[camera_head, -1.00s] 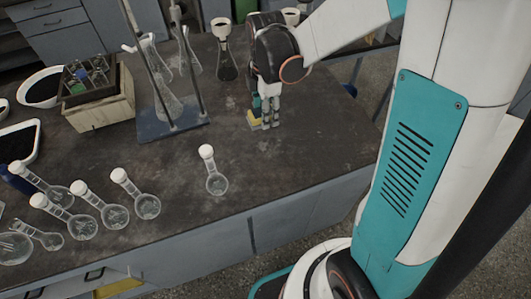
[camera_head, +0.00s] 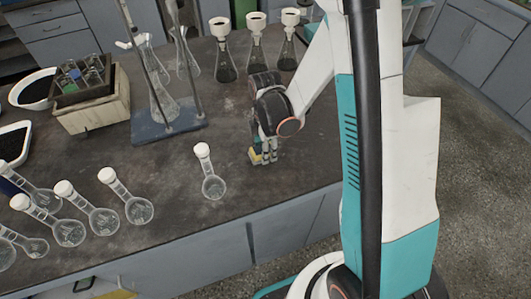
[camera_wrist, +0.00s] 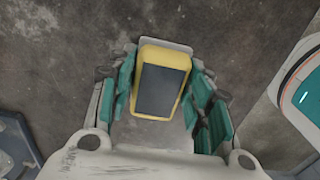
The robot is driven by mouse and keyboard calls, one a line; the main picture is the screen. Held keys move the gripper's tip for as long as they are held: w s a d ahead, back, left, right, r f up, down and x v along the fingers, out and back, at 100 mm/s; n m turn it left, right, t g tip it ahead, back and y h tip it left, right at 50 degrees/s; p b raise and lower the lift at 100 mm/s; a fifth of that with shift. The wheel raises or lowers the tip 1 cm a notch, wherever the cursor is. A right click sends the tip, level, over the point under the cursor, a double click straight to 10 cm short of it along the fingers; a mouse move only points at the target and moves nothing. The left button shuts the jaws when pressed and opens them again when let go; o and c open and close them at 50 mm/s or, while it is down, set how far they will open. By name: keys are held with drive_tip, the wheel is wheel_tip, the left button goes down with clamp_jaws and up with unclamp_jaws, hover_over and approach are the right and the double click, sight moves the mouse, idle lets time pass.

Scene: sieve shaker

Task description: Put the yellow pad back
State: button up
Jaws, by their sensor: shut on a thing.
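The yellow pad (camera_wrist: 160,80), with a dark grey rectangular face, is between the teal-lined fingers of my gripper (camera_wrist: 168,105) in the wrist view. A light grey plate shows behind and around the pad. In the head view, my gripper (camera_head: 264,150) points down at the dark tabletop near its right side. A small yellow part of the pad (camera_head: 254,156) shows at the left of the fingertips, at or just above the table. The fingers hide most of it, and I cannot tell whether it touches the tabletop.
Several round flasks lie along the front of the table (camera_head: 165,215); the nearest flask (camera_head: 212,185) is left of my gripper. A blue-based stand (camera_head: 168,127) and a wooden box (camera_head: 95,112) are at the left. Several funnel-topped flasks (camera_head: 256,50) stand behind.

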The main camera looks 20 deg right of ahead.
drive_tip(key=shift+f, duration=0.8)
drive_tip(key=shift+f, duration=0.1)
drive_tip(key=shift+f+b, duration=0.15)
drive_tip(key=shift+b, duration=0.2)
drive_tip(key=o, duration=1.1)
drive_tip(key=shift+r, duration=0.25)
